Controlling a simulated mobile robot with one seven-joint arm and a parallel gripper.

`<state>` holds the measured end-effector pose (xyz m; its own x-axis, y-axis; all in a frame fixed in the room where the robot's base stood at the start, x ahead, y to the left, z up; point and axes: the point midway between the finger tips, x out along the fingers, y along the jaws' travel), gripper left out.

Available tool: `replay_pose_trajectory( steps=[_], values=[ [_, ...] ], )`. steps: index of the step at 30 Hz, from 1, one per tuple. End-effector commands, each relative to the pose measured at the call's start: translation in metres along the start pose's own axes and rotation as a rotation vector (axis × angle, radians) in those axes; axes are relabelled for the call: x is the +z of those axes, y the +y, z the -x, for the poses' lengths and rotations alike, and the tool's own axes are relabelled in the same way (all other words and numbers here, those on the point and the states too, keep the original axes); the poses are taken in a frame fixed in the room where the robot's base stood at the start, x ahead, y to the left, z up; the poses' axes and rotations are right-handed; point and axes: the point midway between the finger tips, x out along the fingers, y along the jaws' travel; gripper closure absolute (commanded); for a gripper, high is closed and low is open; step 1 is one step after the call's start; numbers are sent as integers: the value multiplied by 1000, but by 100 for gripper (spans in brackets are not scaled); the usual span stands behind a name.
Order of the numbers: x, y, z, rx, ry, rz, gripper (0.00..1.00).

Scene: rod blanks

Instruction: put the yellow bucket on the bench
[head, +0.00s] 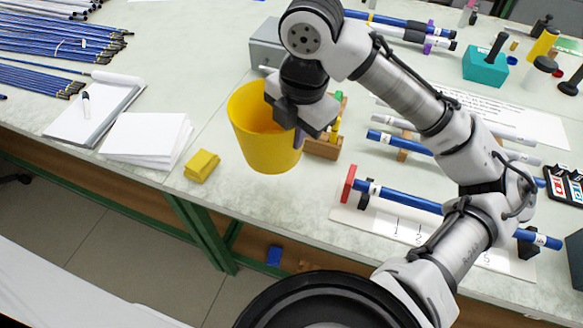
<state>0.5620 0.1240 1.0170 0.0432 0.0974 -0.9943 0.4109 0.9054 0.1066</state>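The yellow bucket (258,140) is upright, with its open top facing up, in the middle of the head view. It appears over the front part of the bench (240,195); I cannot tell whether its base touches the top or hangs a little above it. My gripper (300,132) is at the bucket's right rim, pointing down, and appears shut on the wall there. The gripper body hides that part of the rim, and the fingertips show only in part.
Left of the bucket are yellow sponges (201,165), a paper stack (147,140) and a clipboard (95,110). Blue rods on a stand (400,196) lie to the right.

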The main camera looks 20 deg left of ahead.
Motion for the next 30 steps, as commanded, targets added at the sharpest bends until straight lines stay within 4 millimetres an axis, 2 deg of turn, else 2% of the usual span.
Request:
replay_pose_trajectory(
  steps=[3,9,14,21,30],
  values=[
    [0,-4,-32,-1,2,-2,100],
    [1,-8,-66,-1,0,-3,100],
    [0,-8,-78,1,0,-2,100],
    [1,-12,-108,0,0,-2,100],
    [1,-12,-111,0,-1,-1,100]
  ],
)
